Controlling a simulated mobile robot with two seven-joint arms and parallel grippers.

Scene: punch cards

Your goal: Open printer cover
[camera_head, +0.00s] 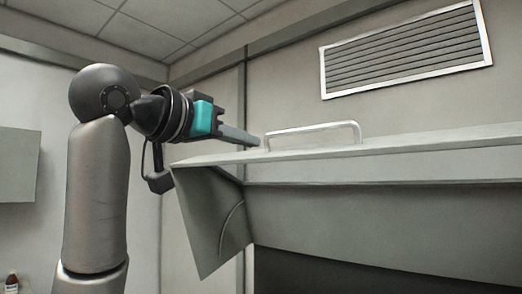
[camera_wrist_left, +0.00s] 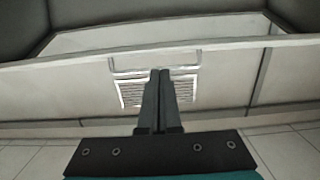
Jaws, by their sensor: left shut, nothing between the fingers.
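The printer cover (camera_head: 390,153) is a pale grey panel across the right of the head view, with a slanted side piece (camera_head: 212,215) at its left end. A silvery bar handle (camera_head: 315,130) stands on its top edge. The cover looks raised, with a dark space below it. My left gripper (camera_head: 257,140) is shut and empty, its fingertips close to the left end of the handle. In the left wrist view the shut fingers (camera_wrist_left: 158,75) overlap the handle (camera_wrist_left: 125,72) in the picture. I cannot tell whether they touch it. My right gripper is not in view.
A louvred vent (camera_head: 405,50) is on the wall behind the cover. A grey wall box (camera_head: 18,165) is at the far left, and a small brown bottle (camera_head: 11,283) stands low at the left. The space above the cover looks free.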

